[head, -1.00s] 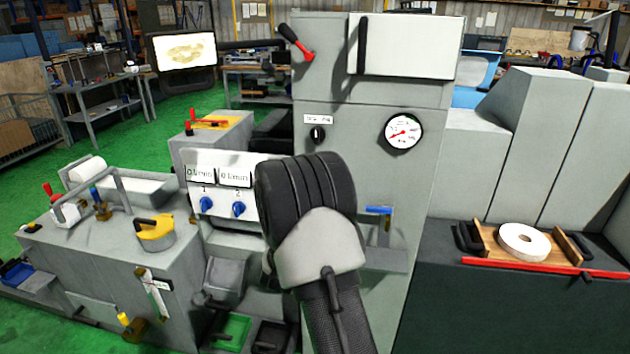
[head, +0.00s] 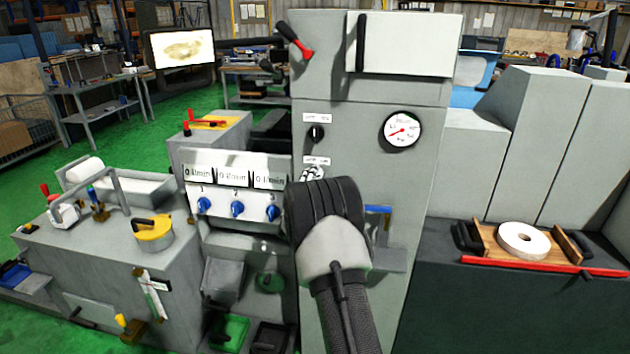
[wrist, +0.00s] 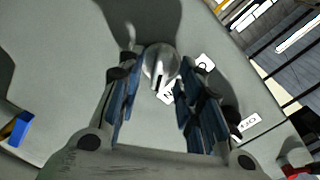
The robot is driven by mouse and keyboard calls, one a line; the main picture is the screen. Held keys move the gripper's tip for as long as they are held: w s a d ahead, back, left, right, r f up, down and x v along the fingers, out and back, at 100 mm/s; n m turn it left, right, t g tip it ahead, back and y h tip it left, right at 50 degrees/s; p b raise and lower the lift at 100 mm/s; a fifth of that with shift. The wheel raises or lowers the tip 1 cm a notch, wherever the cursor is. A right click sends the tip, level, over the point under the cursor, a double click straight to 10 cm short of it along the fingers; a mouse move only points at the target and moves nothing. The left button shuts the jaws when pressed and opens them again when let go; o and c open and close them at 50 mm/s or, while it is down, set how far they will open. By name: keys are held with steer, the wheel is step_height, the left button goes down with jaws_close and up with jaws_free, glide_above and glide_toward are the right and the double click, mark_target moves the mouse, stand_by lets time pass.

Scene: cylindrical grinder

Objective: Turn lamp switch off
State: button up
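A round silver rotary knob (wrist: 160,62) with a raised grip bar sits on the grey cabinet front (wrist: 60,70). My gripper (wrist: 158,85) is open, with one blue-padded finger on either side of the knob; whether the fingers touch it I cannot tell. White labels lie beside the knob, one partly hidden. In the head view the silver knob (head: 311,173) shows just above my wrist, under a small label (head: 317,160). A black rotary switch (head: 316,133) with its own label is above it. The label texts are too small to read. My fingers are hidden in the head view.
A pressure gauge (head: 402,131) is right of the switches. A red-tipped lever (head: 296,41) is above. A panel with several blue knobs (head: 237,209) stands at left. A blue handle (head: 378,210) is close to the right of my wrist.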

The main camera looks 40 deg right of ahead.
steer(key=shift+c, duration=0.3)
jaws_close()
steer(key=shift+n, duration=0.5)
steer(key=shift+f+n+b, duration=0.1)
steer(key=shift+n+b, duration=0.4)
steer(key=shift+n, duration=0.1)
steer(key=n, duration=0.9)
steer(key=shift+w+a+n, duration=0.15)
steer(key=shift+n, duration=0.25)
steer(key=shift+o, duration=0.3)
jaws_free()
